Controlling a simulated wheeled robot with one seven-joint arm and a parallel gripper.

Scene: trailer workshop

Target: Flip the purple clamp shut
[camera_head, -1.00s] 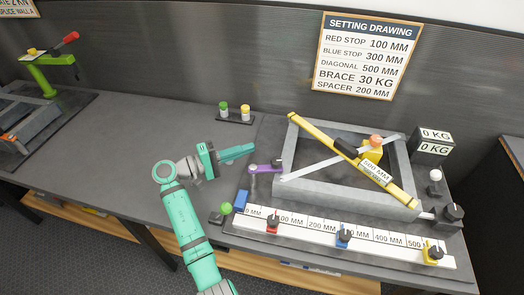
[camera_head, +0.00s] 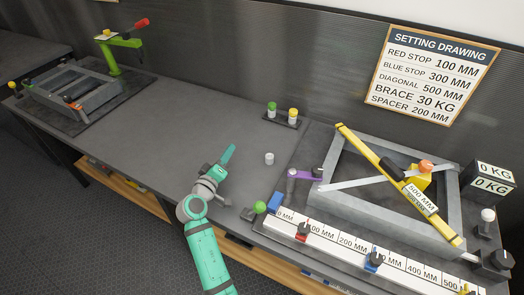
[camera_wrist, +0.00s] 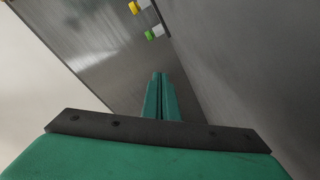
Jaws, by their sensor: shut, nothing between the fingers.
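The purple clamp (camera_head: 305,175) is on the left side of the grey frame (camera_head: 326,164), on a small grey post. Its purple arm lies across toward the frame's left corner, with a dark tip at its right end. My gripper (camera_head: 229,152) is shut and empty, left of the clamp and clearly apart from it, above the bench and pointing up toward the back. In the wrist view its two teal fingers (camera_wrist: 161,97) lie together. The clamp is not in the wrist view.
A yellow diagonal gauge (camera_head: 370,158) lies over the frame. The white scale rail (camera_head: 345,244) with coloured stops runs in front. A small grey cylinder (camera_head: 269,158) stands between gripper and clamp. A green-armed fixture (camera_head: 112,55) is far left.

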